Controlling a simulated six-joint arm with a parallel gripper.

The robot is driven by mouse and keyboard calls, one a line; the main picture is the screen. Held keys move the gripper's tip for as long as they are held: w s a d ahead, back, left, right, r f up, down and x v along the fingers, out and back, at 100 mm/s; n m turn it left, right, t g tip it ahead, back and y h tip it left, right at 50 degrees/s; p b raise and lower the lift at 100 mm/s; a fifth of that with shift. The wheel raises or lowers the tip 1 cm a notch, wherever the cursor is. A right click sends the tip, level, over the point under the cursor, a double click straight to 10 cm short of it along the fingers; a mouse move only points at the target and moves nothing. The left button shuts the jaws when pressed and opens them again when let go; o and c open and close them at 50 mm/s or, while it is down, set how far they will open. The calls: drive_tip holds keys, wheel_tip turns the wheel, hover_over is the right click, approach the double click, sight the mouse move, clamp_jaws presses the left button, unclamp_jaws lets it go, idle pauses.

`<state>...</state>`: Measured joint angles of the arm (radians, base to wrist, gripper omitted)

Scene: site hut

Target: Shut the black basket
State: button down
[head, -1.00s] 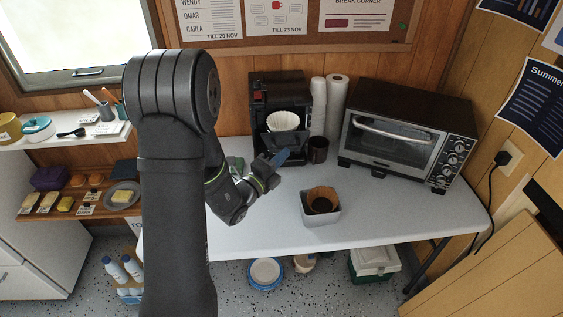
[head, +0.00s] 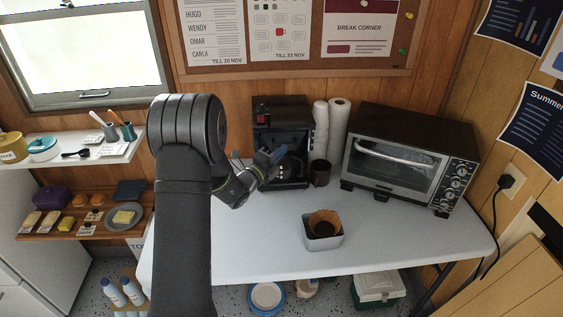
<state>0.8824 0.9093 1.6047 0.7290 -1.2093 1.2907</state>
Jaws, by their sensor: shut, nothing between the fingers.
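The black coffee maker (head: 262,118) stands against the back wall, left of the paper rolls. Its black basket (head: 290,138) looks pushed in, flush with the front, and no white filter shows. My gripper (head: 281,152) is right in front of the basket, its blue fingertips shut with nothing between them. It covers part of the machine's front, and I cannot tell whether it touches the basket.
A dark mug (head: 321,173) and white paper rolls (head: 338,125) stand just right of the machine. A toaster oven (head: 405,155) is further right. A grey bin (head: 322,236) holding a brown filter sits on the white table (head: 400,225), whose front is mostly clear.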

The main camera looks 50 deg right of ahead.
drive_tip(key=shift+w+d+r, duration=0.15)
drive_tip(key=shift+w, duration=0.1)
drive_tip(key=s+a+f, duration=0.2)
drive_tip(key=s+a, duration=0.1)
drive_tip(key=a, duration=1)
drive_tip(key=shift+s, duration=0.2)
drive_tip(key=shift+d+f, duration=0.1)
drive_tip(key=w+d+r, duration=0.1)
drive_tip(key=w+d, duration=0.1)
drive_tip(key=d, duration=1)
drive_tip(key=shift+w+r, duration=0.3)
drive_tip(key=shift+r, duration=0.05)
drive_tip(key=shift+d, duration=0.1)
